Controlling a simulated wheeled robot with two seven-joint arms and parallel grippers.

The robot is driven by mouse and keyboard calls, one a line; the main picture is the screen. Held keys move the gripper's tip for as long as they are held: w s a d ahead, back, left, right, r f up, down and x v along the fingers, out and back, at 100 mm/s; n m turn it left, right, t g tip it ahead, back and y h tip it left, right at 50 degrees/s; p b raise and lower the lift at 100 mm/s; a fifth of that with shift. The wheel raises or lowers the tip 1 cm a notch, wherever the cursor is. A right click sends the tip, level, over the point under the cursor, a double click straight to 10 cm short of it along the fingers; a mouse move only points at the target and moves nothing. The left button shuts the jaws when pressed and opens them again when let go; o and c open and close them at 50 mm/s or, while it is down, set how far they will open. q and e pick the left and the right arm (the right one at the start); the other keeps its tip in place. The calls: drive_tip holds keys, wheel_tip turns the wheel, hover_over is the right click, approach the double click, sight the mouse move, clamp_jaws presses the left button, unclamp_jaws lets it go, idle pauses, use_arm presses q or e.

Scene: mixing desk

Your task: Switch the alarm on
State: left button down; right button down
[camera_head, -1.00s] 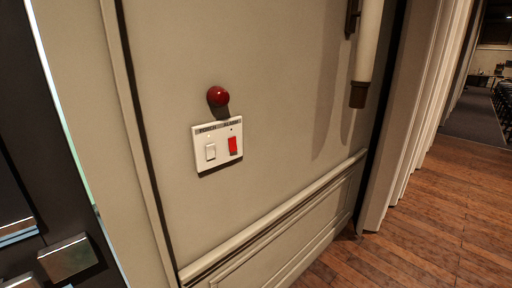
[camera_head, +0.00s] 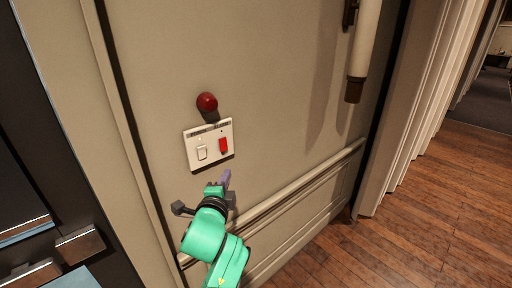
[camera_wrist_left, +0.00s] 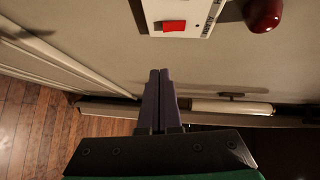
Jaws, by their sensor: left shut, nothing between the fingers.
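A white switch plate (camera_head: 208,144) is on the beige wall panel, with a white rocker switch (camera_head: 202,153) on its left and a red switch (camera_head: 223,145) on its right. A red dome lamp (camera_head: 207,102) sits just above the plate. My left gripper (camera_head: 226,177) is shut and empty, just below the red switch and apart from it. In the left wrist view, the shut fingers (camera_wrist_left: 160,76) point toward the red switch (camera_wrist_left: 174,26), with the dome lamp (camera_wrist_left: 263,14) at upper right. The right gripper is not in view.
A moulding rail (camera_head: 300,184) runs across the panel below the plate. A pale vertical tube (camera_head: 364,45) hangs at upper right. Dark equipment (camera_head: 35,190) stands at the left. Wooden floor (camera_head: 430,190) is open at the right.

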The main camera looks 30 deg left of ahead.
use_arm(q)
drive_tip(key=r, duration=0.2)
drive_tip(key=p, duration=0.4)
approach(227, 148)
drive_tip(key=w+d, duration=0.1)
drive_tip(key=w, duration=0.3)
drive_tip(key=a, duration=0.1)
drive_tip(key=a+p, duration=0.1)
drive_tip(key=w+a, duration=0.1)
drive_tip(key=shift+w+a+f, duration=0.1)
drive_tip(key=shift+a+f, duration=0.2)
